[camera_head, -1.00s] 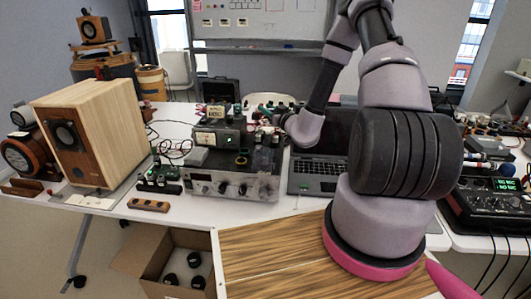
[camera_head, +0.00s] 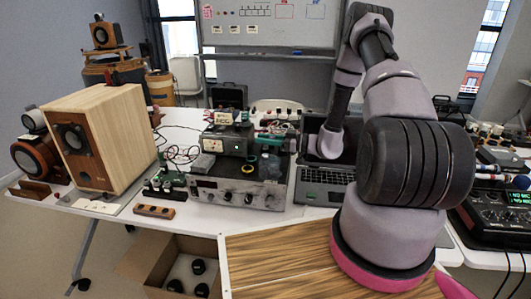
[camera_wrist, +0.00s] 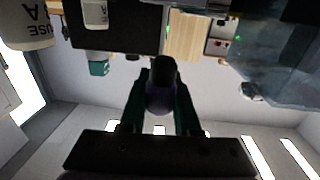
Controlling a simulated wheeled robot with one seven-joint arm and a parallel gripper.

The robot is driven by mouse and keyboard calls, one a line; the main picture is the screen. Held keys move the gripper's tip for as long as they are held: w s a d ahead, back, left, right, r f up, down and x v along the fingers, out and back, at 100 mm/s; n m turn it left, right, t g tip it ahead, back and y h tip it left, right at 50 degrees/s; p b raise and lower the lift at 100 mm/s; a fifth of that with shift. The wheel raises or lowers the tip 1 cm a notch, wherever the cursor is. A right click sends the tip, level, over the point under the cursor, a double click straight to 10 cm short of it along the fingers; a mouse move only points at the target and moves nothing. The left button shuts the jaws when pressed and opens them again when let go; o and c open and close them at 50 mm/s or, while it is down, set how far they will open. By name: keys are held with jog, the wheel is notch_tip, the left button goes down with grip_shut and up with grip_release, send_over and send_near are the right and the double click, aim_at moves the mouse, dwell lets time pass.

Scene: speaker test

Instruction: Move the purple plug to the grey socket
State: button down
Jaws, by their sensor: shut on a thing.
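My gripper (camera_wrist: 162,85) shows in the wrist view with its dark green fingers closed around a rounded dark purple piece with a black end, the purple plug (camera_wrist: 160,100). The plug is held clear, with pale wall and floor behind it. I cannot pick out the grey socket for certain in either view.
A silver instrument (camera_head: 238,193) with knobs stands left of the open laptop (camera_head: 325,186). A wooden speaker (camera_head: 105,142) stands on the left of the table. A black mixer (camera_head: 497,207) is at the right. An open cardboard box (camera_head: 150,258) is below the table edge.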

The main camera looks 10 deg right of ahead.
jog(key=shift+f, duration=2.3)
jog(key=shift+f, duration=0.4)
jog(key=c, duration=0.6)
grip_release()
jog(key=shift+r, duration=0.1)
